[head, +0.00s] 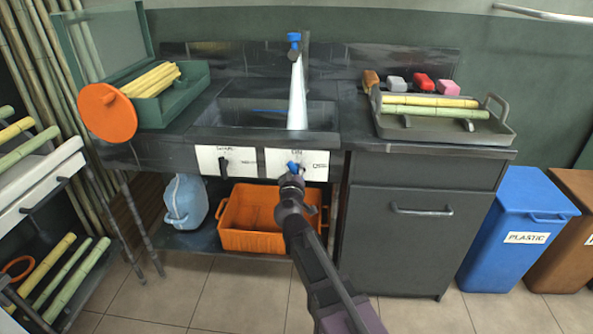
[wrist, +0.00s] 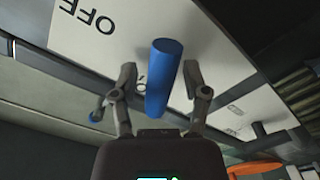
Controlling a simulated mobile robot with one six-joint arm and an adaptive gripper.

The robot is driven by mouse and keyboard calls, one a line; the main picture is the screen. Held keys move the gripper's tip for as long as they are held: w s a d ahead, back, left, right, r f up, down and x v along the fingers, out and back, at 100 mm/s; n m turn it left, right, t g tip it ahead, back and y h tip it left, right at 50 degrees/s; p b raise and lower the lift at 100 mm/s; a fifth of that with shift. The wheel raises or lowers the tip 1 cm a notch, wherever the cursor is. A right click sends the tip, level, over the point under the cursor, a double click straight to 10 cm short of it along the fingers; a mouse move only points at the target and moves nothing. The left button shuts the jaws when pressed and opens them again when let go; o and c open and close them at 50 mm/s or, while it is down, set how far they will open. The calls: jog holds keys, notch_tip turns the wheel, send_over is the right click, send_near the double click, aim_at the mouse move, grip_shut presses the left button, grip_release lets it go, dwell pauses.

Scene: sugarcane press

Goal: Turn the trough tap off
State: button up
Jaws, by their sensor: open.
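A blue tap handle (head: 291,166) sits on the right white plate (head: 316,165) on the front of the sink unit. The plate reads ON at the top and what looks like OFF at its right. Water (head: 297,95) runs from the blue-topped spout (head: 294,42) into the dark trough (head: 250,117). My gripper (head: 291,178) is at the plate, partly covering the handle. In the wrist view my gripper (wrist: 158,74) is open, with the blue handle (wrist: 162,88) between its two fingers. Gaps show on both sides; contact is unclear. OFF shows upside down at upper left.
A second white plate with a black knob (head: 224,166) is just left. Below stand an orange crate (head: 250,241) and a blue jug (head: 186,200). A grey cabinet (head: 415,255) is at the right. A tray with cane (head: 505,128) sits on the counter.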

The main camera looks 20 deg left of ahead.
jog(key=shift+w, duration=0.25)
grip_shut()
jog(key=shift+n, duration=0.4)
jog(key=n, duration=0.5)
jog(key=shift+a, duration=0.1)
jog(key=n, duration=0.6)
dwell(0.4)
dwell(0.4)
grip_release()
